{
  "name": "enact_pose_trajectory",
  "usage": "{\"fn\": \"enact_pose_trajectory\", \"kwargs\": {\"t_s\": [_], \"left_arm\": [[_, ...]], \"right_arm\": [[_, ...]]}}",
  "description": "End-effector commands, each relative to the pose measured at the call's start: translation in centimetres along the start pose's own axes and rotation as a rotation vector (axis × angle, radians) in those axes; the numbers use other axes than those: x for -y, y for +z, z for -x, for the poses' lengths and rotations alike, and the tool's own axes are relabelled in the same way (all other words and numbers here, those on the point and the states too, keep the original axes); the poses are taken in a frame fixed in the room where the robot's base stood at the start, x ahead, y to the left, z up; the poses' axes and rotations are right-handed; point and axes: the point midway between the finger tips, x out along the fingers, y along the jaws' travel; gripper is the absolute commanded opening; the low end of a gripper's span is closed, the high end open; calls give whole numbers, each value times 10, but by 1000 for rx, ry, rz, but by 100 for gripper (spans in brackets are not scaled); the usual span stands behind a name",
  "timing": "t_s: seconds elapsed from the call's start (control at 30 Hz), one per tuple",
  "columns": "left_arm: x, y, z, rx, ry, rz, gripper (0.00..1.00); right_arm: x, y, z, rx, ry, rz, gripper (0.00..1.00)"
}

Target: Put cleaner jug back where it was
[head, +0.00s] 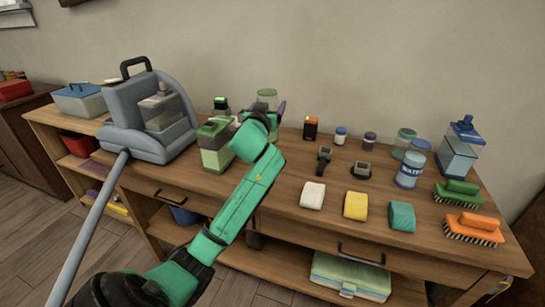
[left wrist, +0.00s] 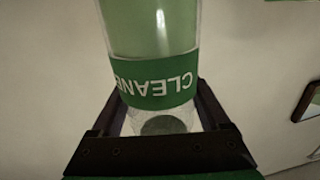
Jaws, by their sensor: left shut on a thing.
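The cleaner jug (head: 267,96) is a clear, green-tinted container, seen at the back of the wooden bench in the head view, partly hidden by my left gripper (head: 264,114). In the left wrist view the jug (left wrist: 152,85) fills the middle, with a green band lettered "CLEANE", upside down in the picture. The dark fingers of my left gripper (left wrist: 155,120) are on either side of it, shut on it. I cannot tell whether its base touches the bench. My right gripper is not in view.
A green-lidded container (head: 215,147) and a grey machine (head: 150,115) stand left of the jug. A small black-and-orange box (head: 310,128) and small jars stand to the right. Sponges (head: 355,205), brushes (head: 463,193) and a blue-topped dispenser (head: 459,150) are farther right. The wall is close behind.

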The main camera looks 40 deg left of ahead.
Motion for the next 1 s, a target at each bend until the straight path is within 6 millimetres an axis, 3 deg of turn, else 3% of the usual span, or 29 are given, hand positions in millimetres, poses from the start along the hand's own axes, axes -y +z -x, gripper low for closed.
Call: {"fn": "enact_pose_trajectory", "kwargs": {"t_s": [0.03,0.13,0.4,0.5,0.9,0.93,0.97,1.0], "left_arm": [[0,23,0,6,0,-1,0],[0,55,0,4,1,0,0],[0,105,0,2,1,1,0],[0,121,0,-1,1,0,0],[0,126,0,-2,2,1,0],[0,126,0,-1,2,1,87],[0,126,0,-1,2,1,98],[0,126,0,-1,2,1,100]], "right_arm": [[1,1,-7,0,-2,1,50],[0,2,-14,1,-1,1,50],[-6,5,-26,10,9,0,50],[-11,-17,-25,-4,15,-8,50],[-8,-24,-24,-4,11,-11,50],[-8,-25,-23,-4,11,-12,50],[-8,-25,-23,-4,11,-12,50],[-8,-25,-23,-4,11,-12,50]]}}
